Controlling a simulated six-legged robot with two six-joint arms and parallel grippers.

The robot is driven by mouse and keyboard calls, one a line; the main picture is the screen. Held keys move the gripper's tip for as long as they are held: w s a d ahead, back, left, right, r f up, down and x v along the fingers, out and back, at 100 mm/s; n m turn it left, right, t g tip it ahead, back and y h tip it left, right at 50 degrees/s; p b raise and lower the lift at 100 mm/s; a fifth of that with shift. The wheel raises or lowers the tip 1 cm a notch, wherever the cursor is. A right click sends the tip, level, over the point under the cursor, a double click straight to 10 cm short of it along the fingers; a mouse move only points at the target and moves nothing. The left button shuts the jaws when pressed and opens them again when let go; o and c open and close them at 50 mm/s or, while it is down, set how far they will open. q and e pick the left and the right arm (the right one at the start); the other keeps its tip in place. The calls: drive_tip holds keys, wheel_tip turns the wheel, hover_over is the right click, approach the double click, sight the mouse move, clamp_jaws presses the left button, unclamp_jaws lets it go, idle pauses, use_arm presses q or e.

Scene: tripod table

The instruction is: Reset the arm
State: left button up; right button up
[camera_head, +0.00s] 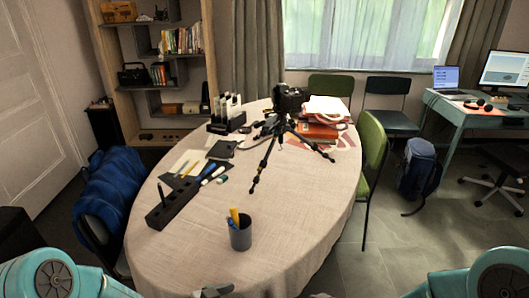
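My two teal arms show at the bottom corners, the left arm (52,277) and the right arm (497,275). A grey tip of my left gripper (214,291) shows at the bottom edge, in front of the table's near edge. Only a sliver of what appears to be my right gripper (319,295) shows at the bottom edge. The rest of both grippers is cut off by the frame, so I cannot tell whether they are open or shut.
An oval table (300,215) with a pale cloth holds a pen cup (240,236), a dark slotted holder (173,204) and a tripod with camera (289,100). Chairs stand around it, one with a blue jacket (110,190). The table's right front is clear.

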use_arm(q)
drive_tip(key=s+a+f+n+g+y, duration=0.2)
drive_tip(key=s+f+n, duration=0.3)
drive_tip(key=s, duration=0.5)
drive_tip(key=s+a+f+n+g+y, duration=0.2)
drive_tip(key=s+f+n+g+y, duration=0.2)
drive_tip(key=s+f, duration=0.5)
drive_tip(key=shift+s+a+n+g+y, duration=0.35)
drive_tip(key=shift+s+n, duration=0.2)
drive_tip(key=shift+n, duration=0.25)
use_arm(e)
drive_tip(key=s+d+f+m+g, duration=0.1)
drive_tip(key=s+f+m+g, duration=0.4)
drive_tip(key=s+f, duration=1.1)
drive_tip(key=s+g, duration=0.1)
drive_tip(key=g, duration=0.2)
drive_tip(key=shift+s+d+m+h, duration=0.3)
